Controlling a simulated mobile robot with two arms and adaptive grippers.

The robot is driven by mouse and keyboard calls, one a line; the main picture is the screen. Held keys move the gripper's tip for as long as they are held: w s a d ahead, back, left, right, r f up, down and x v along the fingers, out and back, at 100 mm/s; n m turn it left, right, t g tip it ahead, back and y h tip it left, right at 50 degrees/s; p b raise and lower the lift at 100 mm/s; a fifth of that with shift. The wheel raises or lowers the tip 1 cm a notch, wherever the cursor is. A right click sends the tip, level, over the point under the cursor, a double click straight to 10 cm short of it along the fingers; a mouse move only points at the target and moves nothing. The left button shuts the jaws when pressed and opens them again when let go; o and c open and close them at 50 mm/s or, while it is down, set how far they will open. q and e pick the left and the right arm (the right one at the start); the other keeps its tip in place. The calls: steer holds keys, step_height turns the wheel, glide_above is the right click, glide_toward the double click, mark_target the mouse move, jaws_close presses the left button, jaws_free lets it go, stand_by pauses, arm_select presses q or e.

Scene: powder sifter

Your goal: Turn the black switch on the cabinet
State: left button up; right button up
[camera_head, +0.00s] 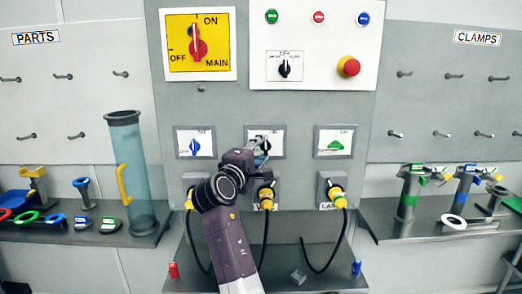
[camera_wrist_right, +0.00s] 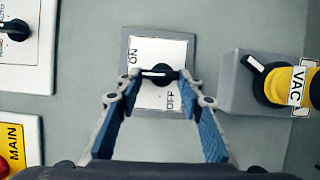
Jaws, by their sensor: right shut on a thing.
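The black switch (camera_wrist_right: 158,76) sits on a white plate (camera_wrist_right: 146,46) marked ON and OFF in the right wrist view. Its white mark lies horizontal and extends left from the knob's middle. My right gripper (camera_head: 262,145) is at the switch. In the right wrist view its fingers (camera_wrist_right: 159,80) reach in from both sides and are shut on the knob. My left gripper is not in view.
A blue switch (camera_head: 195,146) and a green switch (camera_head: 335,146) flank the middle plate. Yellow plugs with black cables (camera_head: 337,195) hang below. Above are the red main switch (camera_head: 196,43), another black knob (camera_head: 285,68) and a red button (camera_head: 348,66). A clear tube (camera_head: 135,190) stands at left.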

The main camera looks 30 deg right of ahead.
steer(key=shift+f+m, duration=0.2)
steer(key=shift+m, duration=0.1)
steer(key=o, duration=1.2)
steer(key=shift+s+d+r, duration=0.1)
steer(key=shift+s+r, duration=0.05)
steer(key=shift+c, duration=0.2)
steer(key=shift+a, duration=0.2)
steer(key=v, duration=0.7)
steer(key=shift+s, duration=0.15)
